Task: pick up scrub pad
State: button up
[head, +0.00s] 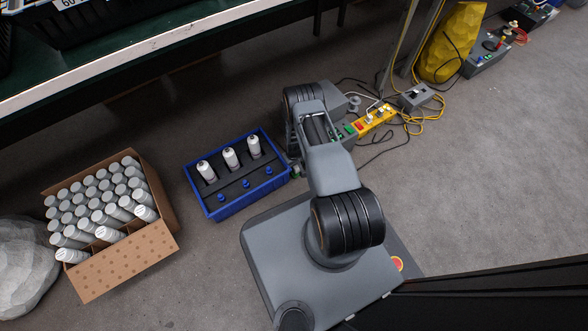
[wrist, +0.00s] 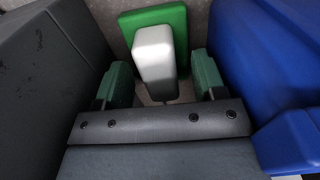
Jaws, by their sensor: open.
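The scrub pad (wrist: 154,50) shows in the wrist view as a green slab with a white block on it, at the upper middle. My gripper (wrist: 162,80) is open, with one green-tipped finger to each side of the white block. The white block reaches between the fingers, with small gaps on both sides and no clear contact. In the head view my arm hides most of the gripper and the pad; a small green patch shows beside the crate's right end, but I cannot tell which it belongs to.
A blue crate (head: 216,211) with white bottles stands close left of my arm; its wall (wrist: 255,60) is right of the gripper. A dark grey surface (wrist: 45,80) is close on the left. A cardboard box (head: 126,267) of cans and a yellow power strip (head: 372,119) stand farther off.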

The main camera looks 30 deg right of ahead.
jog(key=shift+f, duration=0.2)
jog(key=c, duration=1.1)
notch_tip(320, 180, up, 28)
jog(key=p, duration=1.2)
